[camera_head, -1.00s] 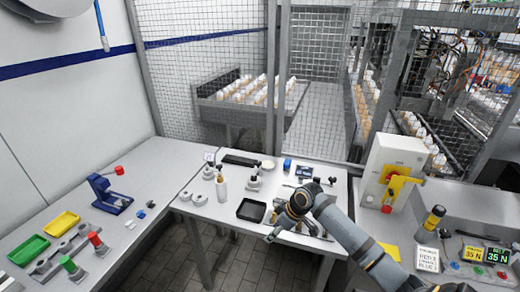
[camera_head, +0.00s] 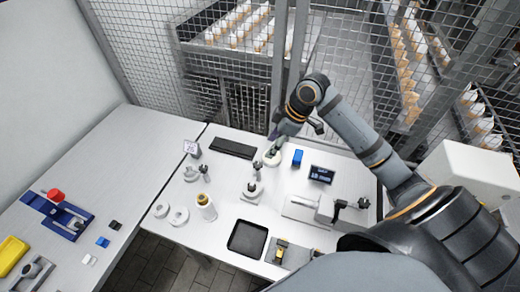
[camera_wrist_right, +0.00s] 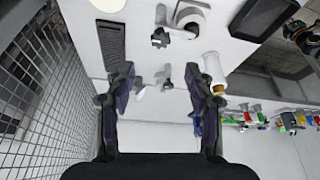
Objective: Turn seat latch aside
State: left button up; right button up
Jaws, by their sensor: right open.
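My right gripper (camera_head: 274,145) is at the back of the middle table, pointing down over a white round part (camera_head: 271,157) with a dark knob. In the right wrist view the gripper (camera_wrist_right: 161,72) has its two fingers wide apart, with a small dark-knobbed piece (camera_wrist_right: 166,76) showing beyond the gap. I cannot tell whether they touch. A similar white seat with a black knob (camera_head: 253,189) stands nearer the middle. Which small part is the seat latch cannot be told. A fixture with a black handle (camera_head: 340,208) is at the right. My left gripper is not in view.
A black tray (camera_head: 248,238), a white bottle (camera_head: 206,208), white rings (camera_head: 179,216), a black pad (camera_head: 232,148), a blue block (camera_head: 297,157) and a small display (camera_head: 321,174) share the table. Wire mesh fencing (camera_head: 240,105) stands close behind. A blue clamp (camera_head: 60,215) is at left.

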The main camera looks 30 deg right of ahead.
aim_at(258, 164)
jog(key=p+x, duration=0.1)
jog(key=x, duration=0.8)
jog(key=shift+f, duration=0.25)
jog(key=shift+a+f, duration=0.15)
jog(key=shift+f, duration=0.35)
jog(key=shift+w, duration=0.1)
jog(key=c, duration=0.8)
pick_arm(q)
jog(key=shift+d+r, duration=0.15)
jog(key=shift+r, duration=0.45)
pick_arm(e)
grip_shut()
